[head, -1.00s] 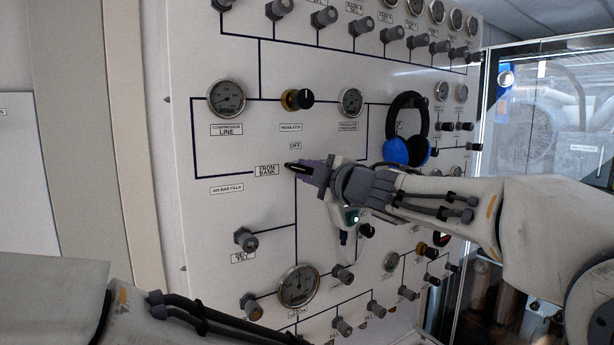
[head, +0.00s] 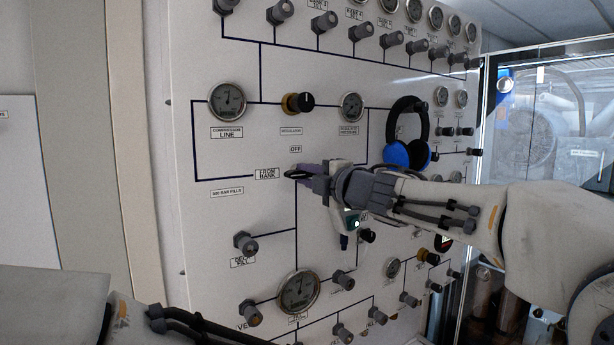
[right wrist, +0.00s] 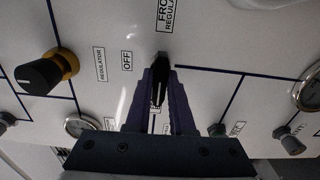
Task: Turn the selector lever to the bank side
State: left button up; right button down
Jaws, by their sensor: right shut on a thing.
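The black selector lever (head: 293,175) is on the white panel. In the head view it lies about level, its visible end just right of the FROM BANK label (head: 267,174). The OFF label (head: 295,149) is above it. My right gripper (head: 303,174) is shut on the lever; its purple fingers lie on both sides of the lever (right wrist: 161,78) in the right wrist view. A FROM REGULATOR label (right wrist: 167,14) shows there beyond the lever, cut by the frame's top. My right gripper hides the lever's hub. My left gripper is out of view; only its arm shows.
The black and yellow regulator knob (head: 298,103) is above the lever. Blue and black ear defenders (head: 408,150) hang on the panel above my right forearm. Gauges and grey valve knobs (head: 245,242) stick out around. A glass-fronted cabinet (head: 545,120) is at the right.

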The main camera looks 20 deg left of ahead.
jog(key=c, duration=0.8)
grip_release()
jog(key=b+v, duration=0.2)
jog(key=v, duration=0.8)
jog(key=shift+s+d+b, duration=0.15)
jog(key=shift+d+b, duration=0.05)
jog(key=shift+b, duration=0.15)
